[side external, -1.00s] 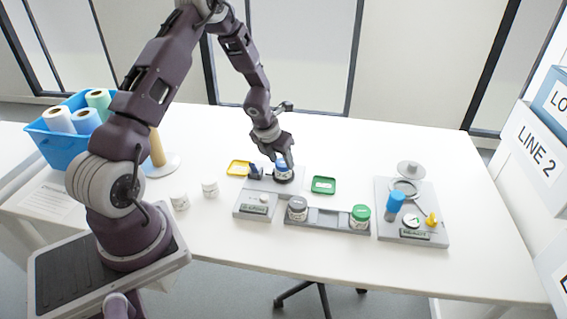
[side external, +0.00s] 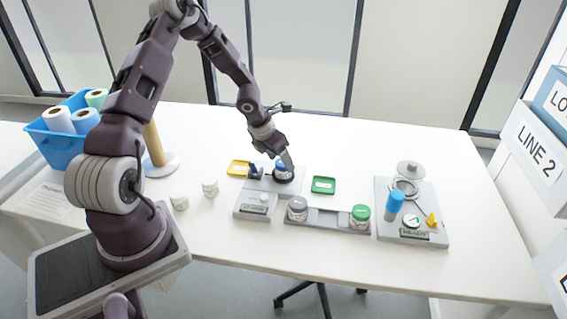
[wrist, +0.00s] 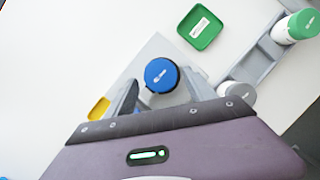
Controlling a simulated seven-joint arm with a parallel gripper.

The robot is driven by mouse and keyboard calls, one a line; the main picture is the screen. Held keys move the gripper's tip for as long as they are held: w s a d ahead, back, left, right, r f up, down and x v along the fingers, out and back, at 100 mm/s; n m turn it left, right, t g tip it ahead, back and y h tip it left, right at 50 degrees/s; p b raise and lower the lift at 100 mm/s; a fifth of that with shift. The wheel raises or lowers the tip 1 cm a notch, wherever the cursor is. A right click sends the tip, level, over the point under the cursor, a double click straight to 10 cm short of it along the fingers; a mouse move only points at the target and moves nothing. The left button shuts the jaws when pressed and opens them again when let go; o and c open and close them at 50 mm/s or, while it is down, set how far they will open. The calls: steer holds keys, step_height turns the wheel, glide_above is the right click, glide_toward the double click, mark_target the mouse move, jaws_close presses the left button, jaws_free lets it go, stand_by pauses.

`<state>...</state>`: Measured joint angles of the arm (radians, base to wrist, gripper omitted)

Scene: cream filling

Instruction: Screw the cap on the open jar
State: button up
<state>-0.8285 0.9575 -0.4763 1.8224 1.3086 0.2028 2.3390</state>
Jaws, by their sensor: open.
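A jar stands in a dark round holder (side external: 284,179) on the grey fixture, and a blue cap (side external: 281,164) sits on top of it. In the wrist view the blue cap (wrist: 161,74) is seen from above, with a small white mark. My gripper (side external: 285,163) is at the cap, pointing down. Its two fingers (wrist: 160,92) are spread either side of the cap. The cap looks level; how tightly it sits on the jar cannot be told.
A yellow tray (side external: 238,169) lies left of the fixture and an empty green tray (side external: 323,185) right. Grey-capped (side external: 297,208) and green-capped (side external: 360,215) jars stand in a front rack. A station with a blue cylinder (side external: 395,202) is at right.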

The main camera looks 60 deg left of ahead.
steer(key=shift+w+d+r+n+y, duration=0.15)
steer(key=shift+n+y, duration=0.1)
steer(key=shift+n, duration=0.35)
steer(key=shift+d+f+n+y, duration=0.15)
steer(key=shift+n+y, duration=0.1)
steer(key=shift+n, duration=0.35)
steer(key=n, duration=0.2)
steer(key=shift+n+g+y, duration=0.3)
steer(key=shift+y, duration=0.1)
steer(key=n, duration=0.1)
steer(key=n+y, duration=0.1)
steer(key=n+g, duration=0.1)
steer(key=n, duration=0.1)
steer(key=shift+w+d, duration=0.25)
steer(key=shift+d, duration=0.05)
steer(key=shift+n+g+y, duration=0.3)
steer(key=shift+n+y, duration=0.1)
steer(key=shift+n, duration=0.5)
